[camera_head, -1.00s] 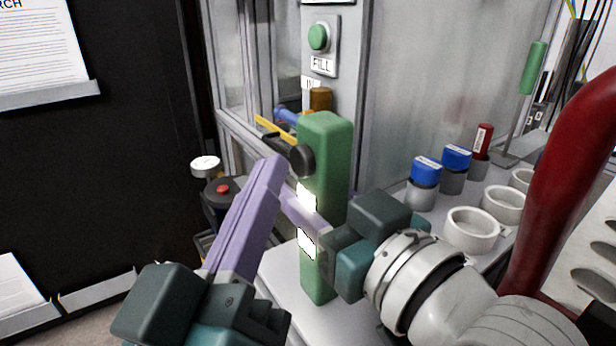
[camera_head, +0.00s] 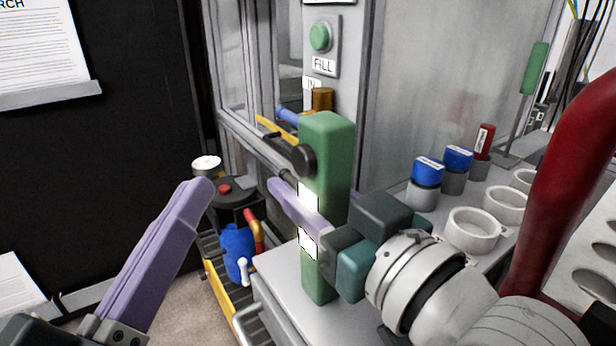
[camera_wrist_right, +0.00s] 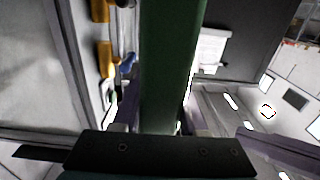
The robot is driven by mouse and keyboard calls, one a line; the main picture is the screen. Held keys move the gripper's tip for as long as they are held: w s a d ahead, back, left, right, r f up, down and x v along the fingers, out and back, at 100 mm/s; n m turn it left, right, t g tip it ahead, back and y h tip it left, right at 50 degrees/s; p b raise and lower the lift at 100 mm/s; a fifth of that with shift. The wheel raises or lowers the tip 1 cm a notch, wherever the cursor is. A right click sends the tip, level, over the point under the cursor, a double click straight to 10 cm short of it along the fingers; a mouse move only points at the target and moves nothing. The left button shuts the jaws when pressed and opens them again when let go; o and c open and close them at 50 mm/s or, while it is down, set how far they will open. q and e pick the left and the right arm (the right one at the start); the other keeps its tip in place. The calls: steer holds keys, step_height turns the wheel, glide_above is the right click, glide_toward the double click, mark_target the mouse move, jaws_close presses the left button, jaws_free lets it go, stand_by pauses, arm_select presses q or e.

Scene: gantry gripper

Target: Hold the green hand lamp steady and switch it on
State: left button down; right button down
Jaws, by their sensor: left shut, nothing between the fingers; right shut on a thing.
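The green hand lamp (camera_head: 328,155) stands upright as a tall green block in the head view, with a round black knob (camera_head: 303,160) on its left side. A bright white strip (camera_head: 307,240) shows on its front; I cannot tell if it is lit. In the right wrist view the green body (camera_wrist_right: 168,70) runs up between the fingers. My left gripper (camera_head: 197,190) is shut and empty, left of the lamp and apart from it.
A grey bench (camera_head: 275,275) lies under the lamp. White ring holders (camera_head: 473,228) and blue-capped jars (camera_head: 427,172) stand to the right. A panel with a green FILL button (camera_head: 320,38) is behind. A blue jug (camera_head: 237,250) and red-buttoned dark box (camera_head: 228,190) sit lower left.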

steer(key=shift+c, duration=1.8)
jaws_free()
steer(key=v, duration=1.2)
